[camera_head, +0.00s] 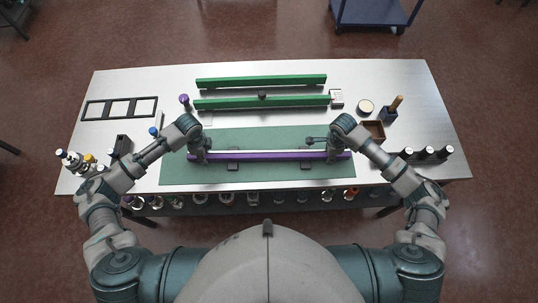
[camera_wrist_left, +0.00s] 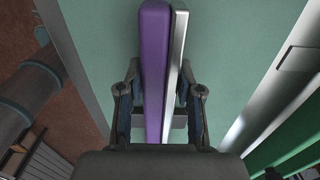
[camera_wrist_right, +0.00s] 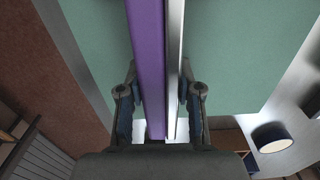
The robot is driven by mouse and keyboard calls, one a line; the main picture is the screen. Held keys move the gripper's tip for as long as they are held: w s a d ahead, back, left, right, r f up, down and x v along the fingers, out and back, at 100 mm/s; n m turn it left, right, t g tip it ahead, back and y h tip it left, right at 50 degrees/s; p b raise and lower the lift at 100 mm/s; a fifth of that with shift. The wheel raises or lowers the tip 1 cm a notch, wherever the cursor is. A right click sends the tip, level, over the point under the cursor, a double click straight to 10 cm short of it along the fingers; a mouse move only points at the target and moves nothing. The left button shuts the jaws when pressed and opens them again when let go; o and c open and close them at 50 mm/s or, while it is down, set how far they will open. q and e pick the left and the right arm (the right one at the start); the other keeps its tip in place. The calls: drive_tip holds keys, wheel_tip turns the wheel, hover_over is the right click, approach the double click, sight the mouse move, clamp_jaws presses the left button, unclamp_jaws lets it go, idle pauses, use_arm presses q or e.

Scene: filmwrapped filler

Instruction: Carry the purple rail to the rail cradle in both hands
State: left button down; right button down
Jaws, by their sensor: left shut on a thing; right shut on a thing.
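The purple rail (camera_head: 270,156) is a long bar with a silver strip along one side, lying left to right over the green mat (camera_head: 255,178). My left gripper (camera_head: 200,156) is shut on it near its left end; the left wrist view shows the rail (camera_wrist_left: 154,70) between the fingers. My right gripper (camera_head: 334,154) is shut on it near its right end, and the rail (camera_wrist_right: 148,60) also runs between those fingers. Dark blocks (camera_head: 233,166) show by the rail's near edge; I cannot tell whether it touches them. I cannot tell which thing is the rail cradle.
Two long green bars (camera_head: 262,81) lie at the table's back. A black frame (camera_head: 120,108) lies at the left, with bottles (camera_head: 72,160) near the left corner. A brown box (camera_head: 373,130), a round tin (camera_head: 366,106) and dark cylinders (camera_head: 427,153) stand at the right.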

use_arm(q)
drive_tip(key=shift+r, duration=0.2)
use_arm(e)
drive_tip(key=shift+r, duration=0.2)
